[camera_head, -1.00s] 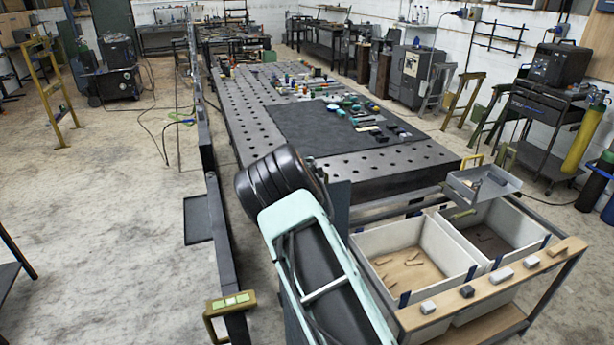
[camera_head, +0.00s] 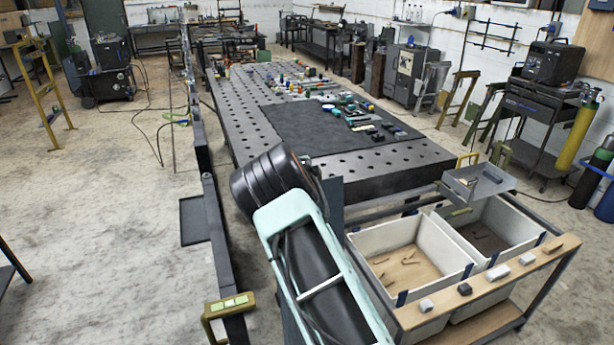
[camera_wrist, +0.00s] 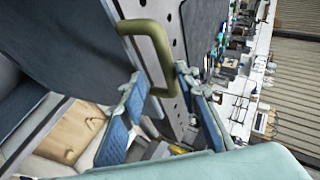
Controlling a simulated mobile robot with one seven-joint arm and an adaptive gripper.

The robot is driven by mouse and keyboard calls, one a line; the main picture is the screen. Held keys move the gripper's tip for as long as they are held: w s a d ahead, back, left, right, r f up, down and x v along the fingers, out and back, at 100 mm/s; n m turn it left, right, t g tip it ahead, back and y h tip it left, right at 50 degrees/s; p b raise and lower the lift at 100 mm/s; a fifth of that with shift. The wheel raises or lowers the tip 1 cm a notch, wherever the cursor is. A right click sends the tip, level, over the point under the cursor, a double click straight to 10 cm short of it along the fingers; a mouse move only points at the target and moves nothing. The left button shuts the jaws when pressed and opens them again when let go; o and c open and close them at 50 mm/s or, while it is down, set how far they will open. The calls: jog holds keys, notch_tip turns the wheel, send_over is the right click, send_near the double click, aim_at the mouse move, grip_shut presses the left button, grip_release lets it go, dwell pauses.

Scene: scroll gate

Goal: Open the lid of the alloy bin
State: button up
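Two pale open-topped bins stand side by side in a rack at the lower right in the head view, the left bin (camera_head: 386,291) and the right bin (camera_head: 450,232). I cannot read which is the alloy bin. A grey tray-like piece (camera_head: 487,186) sits over the far corner of the right bin. In the wrist view, an olive U-shaped handle (camera_wrist: 160,38) is fixed near the edge of a dark panel (camera_wrist: 65,45). My gripper (camera_wrist: 159,78) is open, its blue-padded fingers on either side of the handle's lower end. My arm hides the gripper in the head view.
A long perforated table (camera_head: 235,115) with small parts on a dark mat (camera_head: 320,140) lies beyond the bins. A wooden rail (camera_head: 500,282) with several small blocks fronts the bins. A dark upright panel (camera_head: 334,205) stands beside my arm. Floor on the left is mostly clear.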

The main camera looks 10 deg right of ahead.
jog(key=shift+f, duration=0.1)
jog(key=v, duration=1.2)
